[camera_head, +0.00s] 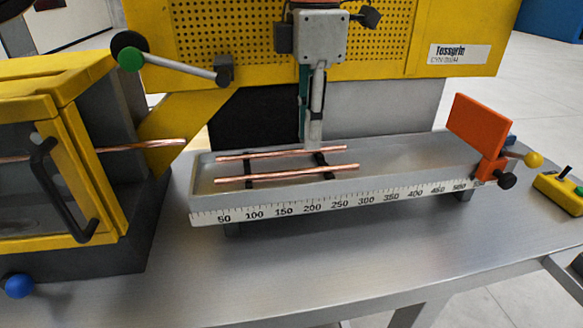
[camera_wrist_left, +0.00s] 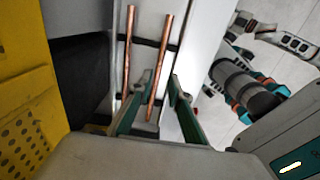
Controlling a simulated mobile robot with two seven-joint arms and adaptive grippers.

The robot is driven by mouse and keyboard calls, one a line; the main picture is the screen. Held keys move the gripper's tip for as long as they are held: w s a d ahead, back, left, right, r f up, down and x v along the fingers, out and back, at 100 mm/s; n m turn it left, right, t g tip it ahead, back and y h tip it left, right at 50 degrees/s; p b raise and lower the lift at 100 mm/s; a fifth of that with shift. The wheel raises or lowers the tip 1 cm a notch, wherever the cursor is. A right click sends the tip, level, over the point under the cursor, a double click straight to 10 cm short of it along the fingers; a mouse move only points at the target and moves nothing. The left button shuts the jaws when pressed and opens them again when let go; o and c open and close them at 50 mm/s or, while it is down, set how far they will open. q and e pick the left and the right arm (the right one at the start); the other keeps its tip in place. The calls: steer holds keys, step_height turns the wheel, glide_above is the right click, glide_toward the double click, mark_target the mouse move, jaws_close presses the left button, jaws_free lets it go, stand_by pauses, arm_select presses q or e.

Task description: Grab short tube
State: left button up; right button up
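Two copper tubes lie side by side on dark supports in the grey tray (camera_head: 420,150): a rear tube (camera_head: 265,155) and a front tube (camera_head: 270,175). They look close in length. My left gripper (camera_head: 310,145) points down over the tray, near the tubes' right halves. In the left wrist view its fingers (camera_wrist_left: 160,90) are apart, with the front tube (camera_wrist_left: 161,65) showing between them. The rear tube (camera_wrist_left: 127,45) lies outside, by the left finger. Neither tube is visibly clamped. My right gripper is not in view.
Another copper tube (camera_head: 150,146) sticks out of the yellow machine (camera_head: 95,190) on the left. A scale (camera_head: 300,207) runs along the tray's front edge. An orange stop (camera_head: 480,130) stands at the tray's right end. The perforated yellow panel (camera_head: 240,45) rises behind.

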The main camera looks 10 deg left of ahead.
mark_target(289, 174)
arm_select(q)
steer(key=f, duration=0.3)
steer(key=f+b, duration=0.1)
steer(key=f, duration=0.2)
steer(key=shift+w+d+f, duration=0.15)
steer(key=shift+w+d, duration=0.05)
jaws_close()
